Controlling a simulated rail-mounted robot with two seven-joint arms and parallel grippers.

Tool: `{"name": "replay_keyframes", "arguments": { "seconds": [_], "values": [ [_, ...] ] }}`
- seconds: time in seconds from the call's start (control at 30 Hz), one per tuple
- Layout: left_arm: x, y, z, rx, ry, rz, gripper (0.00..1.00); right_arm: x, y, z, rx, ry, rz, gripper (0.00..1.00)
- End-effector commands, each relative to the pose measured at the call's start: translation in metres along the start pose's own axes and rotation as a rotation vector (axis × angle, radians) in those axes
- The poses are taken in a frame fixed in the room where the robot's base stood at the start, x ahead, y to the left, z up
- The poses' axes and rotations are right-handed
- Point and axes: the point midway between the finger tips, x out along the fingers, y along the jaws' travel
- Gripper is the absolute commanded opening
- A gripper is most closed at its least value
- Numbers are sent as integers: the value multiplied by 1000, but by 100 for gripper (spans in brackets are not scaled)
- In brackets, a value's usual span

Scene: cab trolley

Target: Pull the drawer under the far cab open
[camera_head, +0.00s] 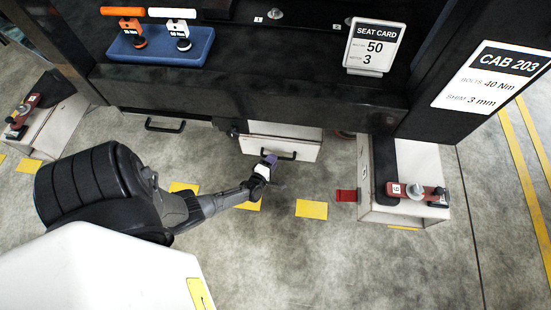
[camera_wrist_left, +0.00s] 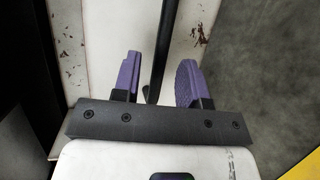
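A white drawer front (camera_head: 262,142) with a dark bar handle (camera_head: 290,156) sits low under the dark cab body, at the middle of the head view. My left gripper (camera_head: 269,161) is at the left part of this handle. In the left wrist view, its two purple fingers (camera_wrist_left: 158,78) stand apart, with the black handle bar (camera_wrist_left: 166,42) running between them. Gaps show on both sides of the bar. The scuffed white drawer front (camera_wrist_left: 195,35) lies behind the fingers. My right gripper is in neither view.
Another low drawer handle (camera_head: 165,125) is to the left. A blue tray (camera_head: 160,50), seat card (camera_head: 374,47) and CAB 203 sign (camera_head: 492,78) are above.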

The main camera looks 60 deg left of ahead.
Motion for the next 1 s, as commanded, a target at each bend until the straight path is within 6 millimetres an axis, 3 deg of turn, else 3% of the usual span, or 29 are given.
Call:
{"name": "replay_keyframes", "arguments": {
  "seconds": [0.3,0.7,1.0],
  "values": [
    [28,-1,0,1,0,-1,39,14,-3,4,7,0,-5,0],
    [31,0,0,0,0,-1,38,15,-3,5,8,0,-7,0],
    [31,0,0,0,0,-1,10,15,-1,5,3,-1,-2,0]
  ]
}}
